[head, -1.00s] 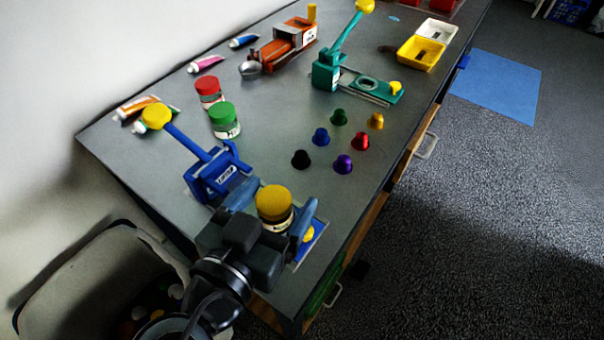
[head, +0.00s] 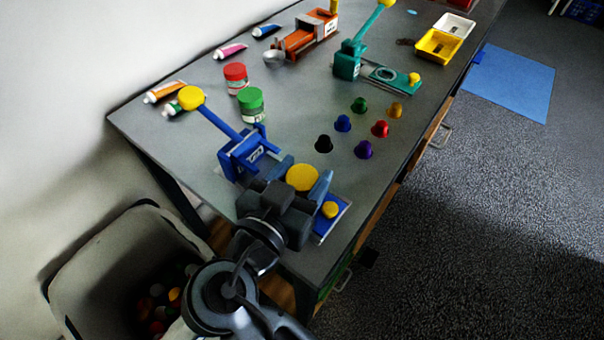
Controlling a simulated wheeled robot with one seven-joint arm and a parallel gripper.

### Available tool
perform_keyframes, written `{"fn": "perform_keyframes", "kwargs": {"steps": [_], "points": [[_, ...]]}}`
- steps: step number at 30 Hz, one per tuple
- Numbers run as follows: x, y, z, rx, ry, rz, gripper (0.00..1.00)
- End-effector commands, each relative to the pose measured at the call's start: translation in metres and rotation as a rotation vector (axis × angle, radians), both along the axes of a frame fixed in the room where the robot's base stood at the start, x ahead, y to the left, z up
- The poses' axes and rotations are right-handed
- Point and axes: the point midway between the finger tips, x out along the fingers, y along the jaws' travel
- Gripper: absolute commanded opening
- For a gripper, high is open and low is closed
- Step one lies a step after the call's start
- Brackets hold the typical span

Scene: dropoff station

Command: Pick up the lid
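The round yellow lid (head: 302,178) is in the head view, near the front end of the grey table. My gripper (head: 306,168) has one blue-grey finger on each side of the lid, close against its edges, and looks shut on it. The jar under the lid is hidden behind my gripper, so I cannot tell whether the lid still sits on it. A blue press (head: 243,155) with a yellow-knobbed lever stands just behind and left, its blue base plate (head: 328,222) showing to the right of my gripper.
A red-lidded jar (head: 236,77) and a green-lidded jar (head: 250,104) stand further back. Several coloured capsules (head: 342,123) lie to the right. A teal press (head: 348,62) and an orange device (head: 306,38) stand at the back. A bin (head: 95,255) is at lower left.

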Motion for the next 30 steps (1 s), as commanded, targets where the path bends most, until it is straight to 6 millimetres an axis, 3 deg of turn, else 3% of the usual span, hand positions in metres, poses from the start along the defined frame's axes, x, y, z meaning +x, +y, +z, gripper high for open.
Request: {"fn": "perform_keyframes", "kwargs": {"steps": [7,17,22,26,30], "points": [[0.0,0.0,0.0,0.0,0.0,0.0,0.29],[0.0,0.0,0.003,0.001,0.0,0.0,0.27],[0.0,0.0,0.018,0.002,-0.002,-0.001,0.27],[0.001,0.0,0.042,0.005,-0.005,-0.001,0.27],[-0.009,-0.034,0.059,0.003,-0.003,-0.004,0.27]]}}
